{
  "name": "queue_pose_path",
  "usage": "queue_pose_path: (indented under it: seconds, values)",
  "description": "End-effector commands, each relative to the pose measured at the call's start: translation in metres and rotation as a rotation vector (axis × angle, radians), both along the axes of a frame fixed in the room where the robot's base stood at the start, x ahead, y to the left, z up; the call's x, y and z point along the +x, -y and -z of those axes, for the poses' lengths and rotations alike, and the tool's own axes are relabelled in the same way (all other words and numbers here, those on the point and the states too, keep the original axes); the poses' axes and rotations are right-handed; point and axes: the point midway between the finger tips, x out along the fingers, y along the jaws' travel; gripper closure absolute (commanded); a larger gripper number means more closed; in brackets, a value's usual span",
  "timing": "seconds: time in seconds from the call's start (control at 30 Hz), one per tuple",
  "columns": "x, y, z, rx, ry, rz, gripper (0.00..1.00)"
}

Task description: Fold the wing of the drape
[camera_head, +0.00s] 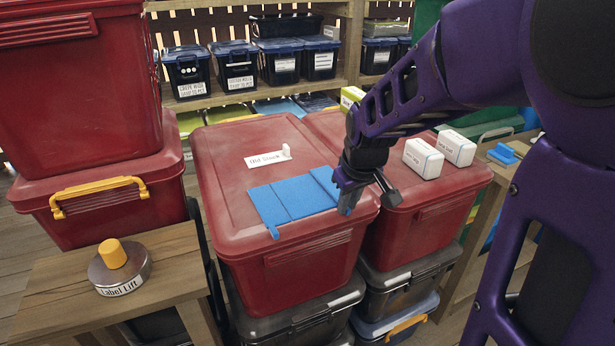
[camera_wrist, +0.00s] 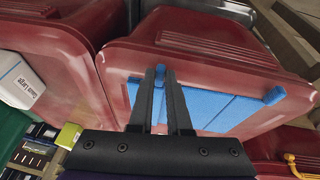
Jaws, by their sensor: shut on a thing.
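The blue drape (camera_head: 290,200) lies on the lid of the middle red bin, near its front edge. Fold lines divide it into panels, and a small tab hangs at its front left corner. In the wrist view the drape (camera_wrist: 215,108) spreads behind and to the right of my fingers. My gripper (camera_head: 346,196) is at the drape's right end, over the lid's front right part. In the wrist view my gripper (camera_wrist: 166,74) is shut on a small blue tab of the drape. The fingers hide part of the panel beside it.
A white label with a small upright post (camera_head: 287,151) sits behind the drape. A second red bin (camera_head: 440,195) with white boxes (camera_head: 423,158) stands close on the right. Stacked red bins (camera_head: 85,100) rise at left. A weight labelled "Label Lift" (camera_head: 120,272) stands on a wooden stand.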

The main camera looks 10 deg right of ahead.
Motion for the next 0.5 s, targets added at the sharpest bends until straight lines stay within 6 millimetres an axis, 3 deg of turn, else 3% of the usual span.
queue_pose_path:
  seconds: [0.5]
  values:
    - [0.0009, 0.0033, -0.0085, 0.095, -0.037, 0.002, 1.00]
